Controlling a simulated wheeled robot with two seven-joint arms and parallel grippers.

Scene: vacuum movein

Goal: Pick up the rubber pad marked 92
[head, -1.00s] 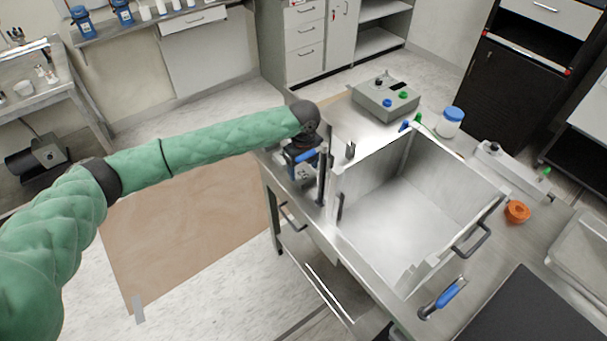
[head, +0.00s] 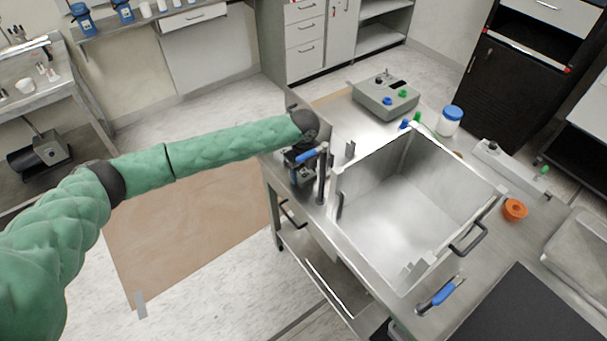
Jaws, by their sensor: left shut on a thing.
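My left gripper (head: 300,168) hangs pointing down over the left end of the steel bench, just left of the open metal box. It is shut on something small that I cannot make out. A blue-handled clamp (head: 306,157) on a dark post overlaps it in the view. No number 92 is readable anywhere, so I cannot pick out the rubber pad for certain. My right gripper is not in view.
The open metal box (head: 352,202) stands on the bench with a handle on its right side. Another blue-handled clamp (head: 441,294) is at its front. A grey control box (head: 386,101), a blue-lidded jar (head: 450,120), an orange ring (head: 514,209) and a black mat (head: 525,315) surround it.

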